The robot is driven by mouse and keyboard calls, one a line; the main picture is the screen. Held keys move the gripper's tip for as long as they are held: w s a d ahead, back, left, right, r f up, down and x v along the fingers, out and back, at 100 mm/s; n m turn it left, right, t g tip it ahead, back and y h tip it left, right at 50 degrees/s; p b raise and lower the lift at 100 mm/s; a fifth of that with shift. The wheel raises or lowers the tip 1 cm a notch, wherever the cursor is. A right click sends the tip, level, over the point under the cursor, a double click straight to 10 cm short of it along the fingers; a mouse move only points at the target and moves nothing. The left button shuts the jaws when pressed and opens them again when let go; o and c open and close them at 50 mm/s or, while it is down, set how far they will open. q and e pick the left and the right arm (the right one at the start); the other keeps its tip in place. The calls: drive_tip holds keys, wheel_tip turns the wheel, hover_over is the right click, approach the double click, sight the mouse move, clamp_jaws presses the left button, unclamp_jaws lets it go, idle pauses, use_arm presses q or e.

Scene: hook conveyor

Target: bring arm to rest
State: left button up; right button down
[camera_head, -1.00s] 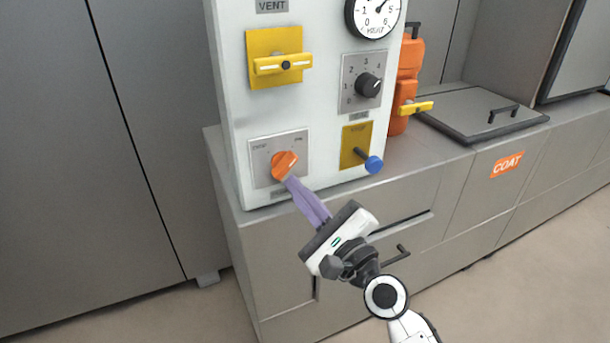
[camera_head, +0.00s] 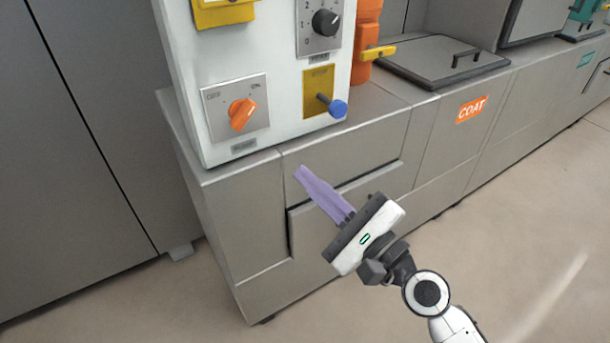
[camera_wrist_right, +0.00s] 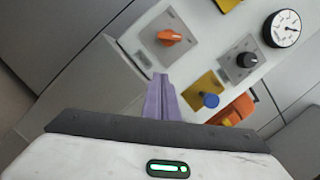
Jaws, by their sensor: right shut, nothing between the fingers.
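My right gripper (camera_head: 302,172) has purple fingers that are shut and empty. It is in front of the grey cabinet, below and to the right of the orange knob (camera_head: 242,114), and apart from it. The orange knob sits on a grey plate marked OFF and ON, low on the white panel (camera_head: 290,60). In the right wrist view the shut fingertips (camera_wrist_right: 160,78) point toward the panel, with the orange knob (camera_wrist_right: 168,38) beyond them. My left gripper is not in view.
A blue-tipped lever (camera_head: 337,108) sticks out of the panel on a yellow plate. An orange container (camera_head: 366,40) and a grey lid (camera_head: 440,62) are to the right. The floor (camera_head: 530,230) at right is clear.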

idle(0.3)
